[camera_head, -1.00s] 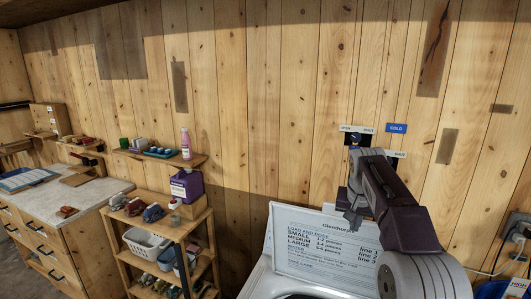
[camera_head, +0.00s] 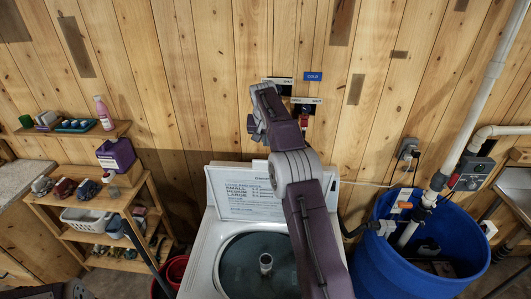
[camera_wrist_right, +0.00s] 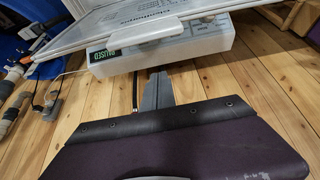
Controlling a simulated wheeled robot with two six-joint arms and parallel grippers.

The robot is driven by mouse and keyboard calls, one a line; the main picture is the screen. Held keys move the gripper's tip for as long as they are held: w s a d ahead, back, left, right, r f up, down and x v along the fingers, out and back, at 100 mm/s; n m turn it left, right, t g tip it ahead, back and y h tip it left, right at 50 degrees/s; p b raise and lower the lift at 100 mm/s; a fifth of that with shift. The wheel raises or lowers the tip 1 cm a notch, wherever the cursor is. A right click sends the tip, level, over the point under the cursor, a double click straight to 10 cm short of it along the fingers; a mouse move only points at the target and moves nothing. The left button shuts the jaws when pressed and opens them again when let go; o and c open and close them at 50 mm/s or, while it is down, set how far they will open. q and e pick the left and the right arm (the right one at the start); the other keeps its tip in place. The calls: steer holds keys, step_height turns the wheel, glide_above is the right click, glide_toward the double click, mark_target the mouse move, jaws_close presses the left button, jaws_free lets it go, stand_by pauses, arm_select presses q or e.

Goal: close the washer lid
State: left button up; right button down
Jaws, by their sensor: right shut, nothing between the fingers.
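The washer (camera_head: 205,262) stands in the lower middle of the head view, its round tub open. Its lid (camera_head: 240,198) is up, leaning back toward the wall, with printed load instructions on the face toward me. My right arm reaches over the washer, and my right gripper (camera_head: 257,132) is above the lid's top edge, near the wall. In the right wrist view my right gripper (camera_wrist_right: 156,90) is shut and empty, apart from the lid (camera_wrist_right: 145,20), which looks inverted there. A control panel (camera_wrist_right: 165,48) with a small display shows beside the lid. My left gripper is out of view.
A blue barrel (camera_head: 430,265) with pipes stands right of the washer. A wooden shelf unit (camera_head: 95,215) with a white basket and a red bucket (camera_head: 176,271) are on the left. Valves with labels (camera_head: 305,100) are on the wall behind my right arm.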

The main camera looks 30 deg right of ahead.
steer(key=f, duration=0.1)
steer(key=s+f, duration=0.1)
steer(key=s+a+f, duration=0.1)
steer(key=f, duration=0.1)
steer(key=shift+s+d, duration=0.1)
stand_by(0.3)
steer(key=shift+d+f, duration=0.1)
